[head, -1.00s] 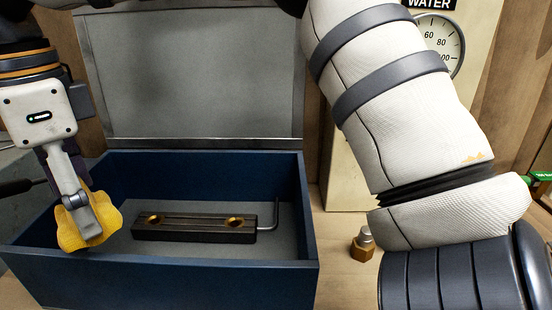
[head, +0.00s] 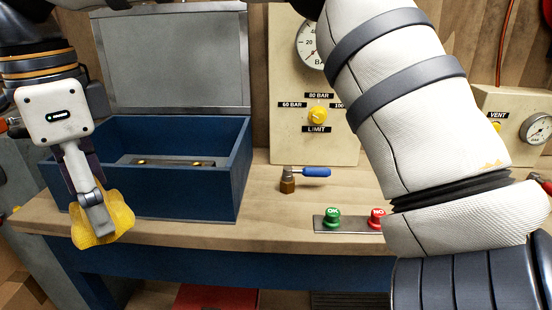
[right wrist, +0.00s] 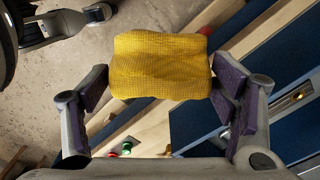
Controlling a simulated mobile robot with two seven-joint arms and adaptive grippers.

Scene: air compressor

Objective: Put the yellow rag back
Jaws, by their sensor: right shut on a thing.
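My right gripper (head: 95,208) is at the left of the head view, its arm reaching across the top. It is shut on the yellow rag (head: 110,228), which hangs in front of the blue box's left front, by the bench's front edge. In the right wrist view the rag (right wrist: 160,62) sits between the fingers, with floor and bench edge behind it. The open blue box (head: 190,185) stands on the bench, its grey-lined lid (head: 172,62) raised.
A brass fitting with a blue-handled valve (head: 315,172) stands right of the box. Green (head: 332,214) and red (head: 377,216) buttons sit near the bench's front edge. A gauge panel (head: 290,110) stands behind. Bare bench top (head: 262,215) lies between box and buttons.

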